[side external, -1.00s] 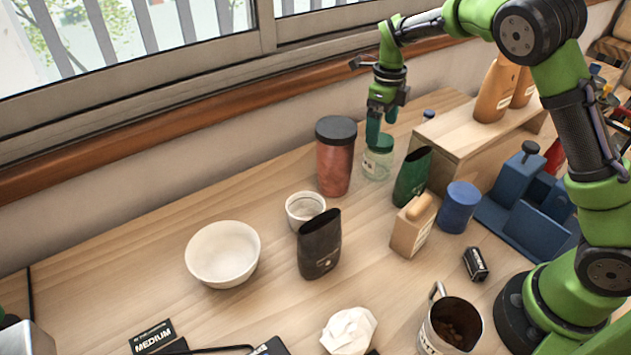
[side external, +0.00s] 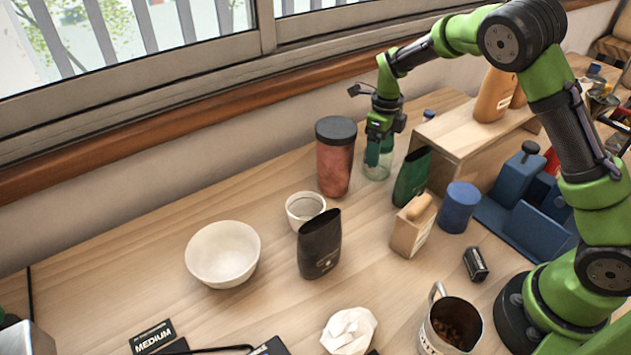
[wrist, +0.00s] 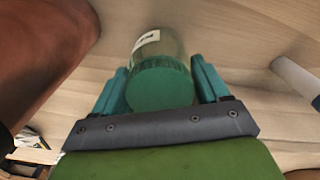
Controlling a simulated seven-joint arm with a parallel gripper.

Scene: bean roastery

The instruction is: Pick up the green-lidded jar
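The green-lidded jar (side external: 377,173) is a clear glass jar standing upright at the back of the table, just right of a red-brown canister with a black lid (side external: 334,165). My gripper (side external: 378,154) points down over it, and its fingers hide most of the lid in the side view. In the wrist view, the round green lid (wrist: 160,88) and part of the glass with a white label lie between my two teal fingers (wrist: 160,78). The fingers are spread, one on each side of the lid. Whether they touch the jar is hard to tell.
A dark green pouch (side external: 411,178) stands close to the jar's right, with a wooden riser (side external: 465,140) behind it. A small white cup (side external: 305,209), a black pouch (side external: 319,246) and a white bowl (side external: 223,254) stand to the front left. The far left of the table is mostly clear.

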